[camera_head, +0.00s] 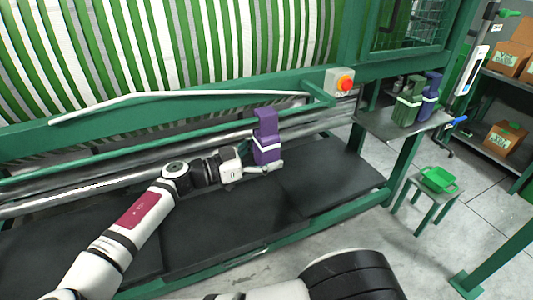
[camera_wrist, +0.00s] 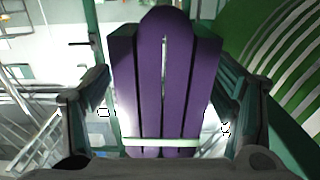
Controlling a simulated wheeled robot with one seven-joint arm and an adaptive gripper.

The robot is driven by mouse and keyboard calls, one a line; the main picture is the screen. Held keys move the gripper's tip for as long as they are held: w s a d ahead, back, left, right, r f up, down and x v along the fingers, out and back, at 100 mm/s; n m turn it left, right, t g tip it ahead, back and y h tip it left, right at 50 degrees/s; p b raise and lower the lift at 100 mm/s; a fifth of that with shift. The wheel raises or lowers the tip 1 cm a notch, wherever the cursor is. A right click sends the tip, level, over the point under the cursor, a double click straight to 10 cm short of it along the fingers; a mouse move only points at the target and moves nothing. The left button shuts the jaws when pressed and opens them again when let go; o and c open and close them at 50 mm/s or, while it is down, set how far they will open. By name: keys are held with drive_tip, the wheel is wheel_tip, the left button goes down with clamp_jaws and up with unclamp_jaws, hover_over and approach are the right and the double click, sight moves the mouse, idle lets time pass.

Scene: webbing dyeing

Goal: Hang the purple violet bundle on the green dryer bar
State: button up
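The purple violet bundle (camera_head: 266,140) has a white band round its lower part and a narrower tab on top. In the head view it is upright in front of the green dryer bar (camera_head: 190,147), overlapping it; I cannot tell whether it rests on the bar. My gripper (camera_head: 262,168) is at the bundle's lower end. In the wrist view the bundle (camera_wrist: 180,85) fills the middle, centred between my two fingers. The fingertips appear to press on its two side edges, so my gripper looks shut on it. The bundle's far side is hidden.
A control box with a red button (camera_head: 345,83) stands at the bar's right end. Green and blue-violet bundles (camera_head: 407,105) stand on a side table (camera_head: 385,122). A green basket (camera_head: 438,180) sits on a stool. Black panels (camera_head: 325,178) lie below the bar. Striped webbing covers the drum behind.

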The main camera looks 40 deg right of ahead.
drive_tip(key=shift+a, duration=0.1)
drive_tip(key=v, duration=1.2)
